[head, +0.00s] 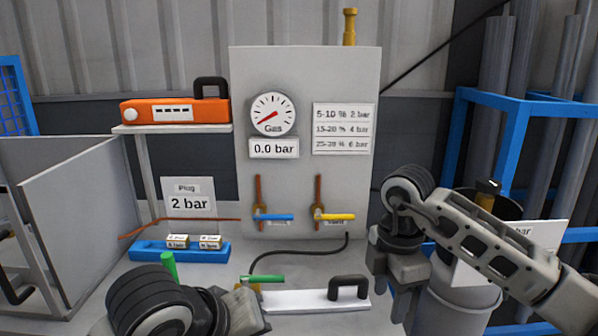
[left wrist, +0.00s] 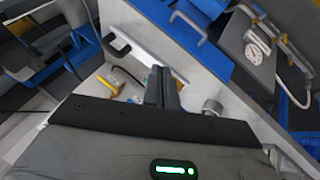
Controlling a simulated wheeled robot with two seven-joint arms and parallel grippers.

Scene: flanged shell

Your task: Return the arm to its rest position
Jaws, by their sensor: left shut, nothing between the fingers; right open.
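My right arm comes in from the right in the head view. Its gripper (head: 400,300) hangs down right of the grey panel, over the bench's right side, open, with nothing seen between the fingers. My left arm comes in at the bottom of the head view, and its gripper (head: 245,310) is low, near the front of the white plate (head: 300,301) with a black handle. In the left wrist view the left fingers (left wrist: 162,85) are together and empty. The left fingertips are hard to make out in the head view.
The grey panel (head: 300,190) carries a gauge (head: 272,114) reading 0.0 bar, a blue lever (head: 272,217) and a yellow lever (head: 335,217). Green handles (head: 265,279) sit near the left gripper. A blue tray (head: 150,250) holds small blocks. A bin (head: 460,300) and blue rack (head: 510,105) stand right.

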